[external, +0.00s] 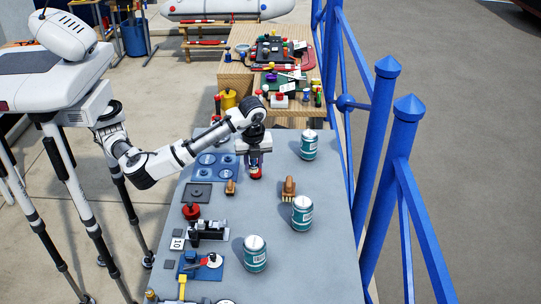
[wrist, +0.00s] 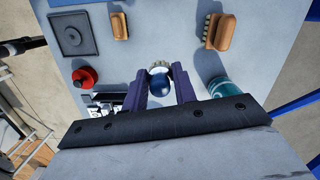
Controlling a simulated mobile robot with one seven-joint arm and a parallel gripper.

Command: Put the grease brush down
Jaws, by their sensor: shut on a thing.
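The brush hangs upright just over or on the grey table top (external: 270,225). I cannot tell whether its underside touches the table.
Teal cans (external: 309,145) (external: 302,213) (external: 255,254) stand along the right. A blue panel (external: 213,167), dark square plate (external: 196,193), red knob (external: 191,211) and black fixture (external: 208,230) lie left. Table between is clear.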

